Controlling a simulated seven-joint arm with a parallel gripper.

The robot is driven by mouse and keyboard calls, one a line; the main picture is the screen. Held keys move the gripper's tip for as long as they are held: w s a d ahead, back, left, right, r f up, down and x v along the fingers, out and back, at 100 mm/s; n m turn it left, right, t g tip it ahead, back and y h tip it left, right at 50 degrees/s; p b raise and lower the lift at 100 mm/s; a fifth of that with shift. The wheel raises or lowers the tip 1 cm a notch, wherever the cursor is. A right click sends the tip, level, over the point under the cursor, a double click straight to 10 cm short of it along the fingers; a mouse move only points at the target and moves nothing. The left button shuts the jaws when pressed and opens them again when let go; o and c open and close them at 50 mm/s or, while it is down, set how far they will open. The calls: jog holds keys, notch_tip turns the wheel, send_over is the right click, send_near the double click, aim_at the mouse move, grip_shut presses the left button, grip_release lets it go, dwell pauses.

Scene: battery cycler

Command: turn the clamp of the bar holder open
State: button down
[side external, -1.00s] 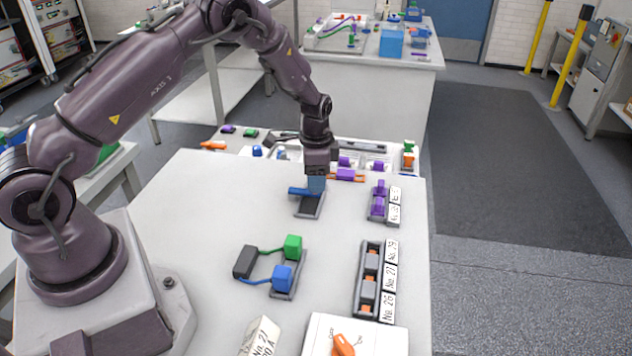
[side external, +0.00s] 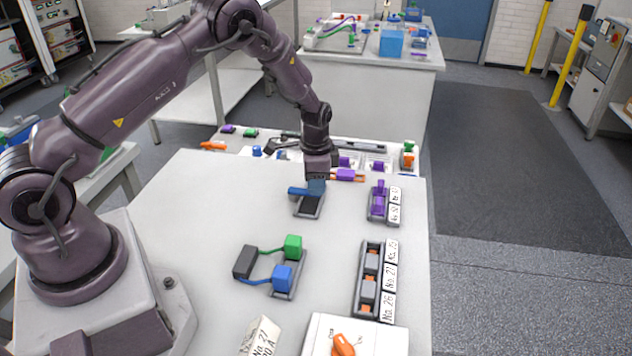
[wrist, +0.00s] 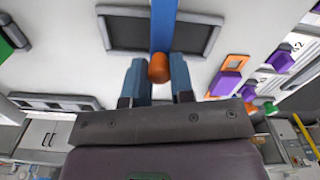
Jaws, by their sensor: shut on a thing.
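The bar holder (side external: 309,208) is a dark, shallow tray with a grey rim on the white bench. It also shows at the top of the wrist view (wrist: 205,41). Its clamp (side external: 297,191) is a blue bar, which runs across the holder in the wrist view (wrist: 163,22) and ends in an orange knob (wrist: 159,68). In the side view the bar sticks out to the left of the holder. My gripper (side external: 316,186) points down at the holder's far end. In the wrist view its blue fingers (wrist: 157,76) are shut on the orange knob, one on each side.
A purple part (side external: 345,174) with orange ends lies just right of my gripper. A holder with purple blocks (side external: 379,203) stands further right. A tray with green and blue blocks (side external: 288,285) and a long grey rack (side external: 370,280) are nearer. Bare bench lies left of the holder.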

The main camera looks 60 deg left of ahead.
jog(key=a+n, duration=0.1)
jog(key=n, duration=0.1)
jog(key=w+a+n, duration=0.1)
jog(key=n, duration=0.2)
jog(key=shift+w, duration=0.1)
jog(key=a+n, duration=0.1)
jog(key=n, duration=0.1)
jog(key=a+n, duration=0.1)
jog(key=n, duration=0.1)
jog(key=shift+w+a+n, duration=0.1)
jog(key=shift+w+n, duration=0.05)
jog(key=shift+n, duration=0.15)
jog(key=n, duration=0.1)
jog(key=a+n, duration=0.1)
jog(key=n, duration=0.1)
jog(key=a+n, duration=0.1)
jog(key=shift+s, duration=0.3)
jog(key=shift+s+a+n, duration=0.25)
jog(key=shift+a+n, duration=0.1)
jog(key=shift+n, duration=0.65)
jog(key=shift+s+a+n, duration=0.25)
jog(key=shift+a+n, duration=0.05)
jog(key=shift+n, duration=0.7)
jog(key=shift+s, duration=0.1)
jog(key=c, duration=1)
grip_release()
jog(key=shift+r, duration=0.1)
